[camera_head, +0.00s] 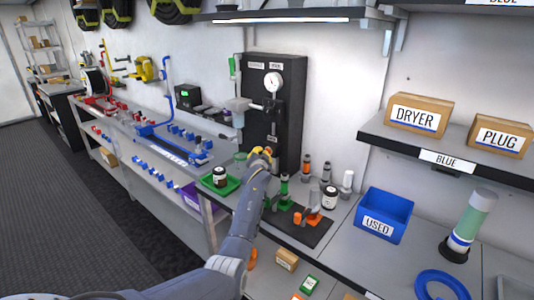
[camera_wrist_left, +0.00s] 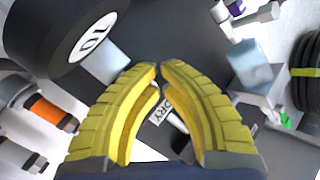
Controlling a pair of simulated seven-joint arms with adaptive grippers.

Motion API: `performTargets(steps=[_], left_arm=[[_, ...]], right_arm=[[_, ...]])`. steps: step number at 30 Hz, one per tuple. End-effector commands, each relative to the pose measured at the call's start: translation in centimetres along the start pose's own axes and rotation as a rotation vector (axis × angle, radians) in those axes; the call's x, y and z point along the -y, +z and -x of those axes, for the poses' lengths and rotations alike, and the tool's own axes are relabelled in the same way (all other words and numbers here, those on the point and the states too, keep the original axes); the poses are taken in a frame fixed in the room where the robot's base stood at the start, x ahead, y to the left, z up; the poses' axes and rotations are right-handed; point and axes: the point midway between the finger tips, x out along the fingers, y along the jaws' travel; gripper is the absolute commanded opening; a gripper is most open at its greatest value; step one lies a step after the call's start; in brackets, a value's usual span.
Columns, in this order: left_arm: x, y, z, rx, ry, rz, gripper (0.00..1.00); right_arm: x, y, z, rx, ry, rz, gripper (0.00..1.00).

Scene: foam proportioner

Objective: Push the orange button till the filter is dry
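A black upright panel (camera_head: 287,110) with a round white gauge (camera_head: 273,82) stands against the wall. A pale translucent part (camera_head: 237,106) is at its left side; it may be the filter, and I cannot tell whether it is dry. My left gripper (camera_head: 264,151) is at the lower front of the panel, near a small label (camera_head: 271,139). In the left wrist view its yellow fingers (camera_wrist_left: 160,72) meet at the tips with nothing visible held. A label reading "DRY" (camera_wrist_left: 178,120) shows between them. I cannot make out the orange button. My right gripper is not in view.
Orange-banded bottles (camera_head: 307,165), a dark-lidded jar (camera_head: 329,198) and a green tray (camera_head: 219,186) surround my left arm. A blue "USED" bin (camera_head: 383,212) is to the right. A shelf (camera_head: 450,157) holds the DRYER box (camera_head: 418,114) and PLUG box (camera_head: 501,138).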

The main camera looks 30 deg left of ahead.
Motion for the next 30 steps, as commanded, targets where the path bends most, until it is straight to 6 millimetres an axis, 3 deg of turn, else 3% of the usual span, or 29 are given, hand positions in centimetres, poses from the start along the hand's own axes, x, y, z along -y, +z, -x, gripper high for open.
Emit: performTargets(steps=[30], left_arm=[[0.7, 0.6, 1.4, -0.001, 0.000, 0.001, 0.00]], right_arm=[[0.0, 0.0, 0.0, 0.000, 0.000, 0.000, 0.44]])
